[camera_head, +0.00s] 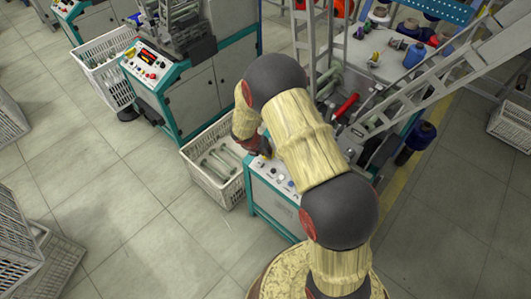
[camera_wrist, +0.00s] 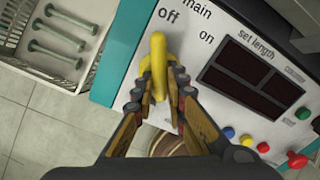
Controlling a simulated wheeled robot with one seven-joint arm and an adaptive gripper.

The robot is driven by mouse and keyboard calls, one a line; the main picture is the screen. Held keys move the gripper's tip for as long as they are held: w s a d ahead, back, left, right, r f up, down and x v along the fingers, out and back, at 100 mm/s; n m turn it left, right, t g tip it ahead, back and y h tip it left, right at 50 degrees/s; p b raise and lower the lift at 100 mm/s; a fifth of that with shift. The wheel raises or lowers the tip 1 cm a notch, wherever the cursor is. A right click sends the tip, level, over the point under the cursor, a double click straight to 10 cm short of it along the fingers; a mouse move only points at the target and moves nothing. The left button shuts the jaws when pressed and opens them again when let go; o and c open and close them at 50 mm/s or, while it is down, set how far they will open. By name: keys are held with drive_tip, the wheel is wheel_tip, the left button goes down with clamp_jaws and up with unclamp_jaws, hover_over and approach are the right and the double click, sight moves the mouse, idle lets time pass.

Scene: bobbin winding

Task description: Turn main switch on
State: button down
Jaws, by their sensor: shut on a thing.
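The main switch (camera_wrist: 158,58) is a yellow handle on the white control panel (camera_wrist: 225,20) in the wrist view. The handle points up in the picture, with its tip just below and left of the word "off"; "on" is printed farther right. My gripper (camera_wrist: 158,82) has its two fingers on either side of the handle's lower part and is shut on it. In the head view my gripper (camera_head: 262,148) is a small dark shape at the panel's far-left corner, largely covered by my arm, and the switch cannot be made out.
Right of the switch are dark displays (camera_wrist: 245,80) and several coloured buttons (camera_wrist: 263,147). A white crate (camera_wrist: 65,40) with metal bobbins stands left of the machine.

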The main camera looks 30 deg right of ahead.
drive_tip(key=shift+m, duration=0.3)
drive_tip(key=m+b, duration=0.1)
drive_tip(key=m, duration=0.4)
drive_tip(key=shift+w+m+b, duration=0.1)
drive_tip(key=shift+m+b, duration=0.3)
drive_tip(key=m+b, duration=0.2)
drive_tip(key=m, duration=0.3)
drive_tip(key=shift+w+a, duration=0.1)
drive_tip(key=shift+m, duration=0.4)
drive_tip(key=c, duration=1.8)
unclamp_jaws()
drive_tip(key=v, duration=1.2)
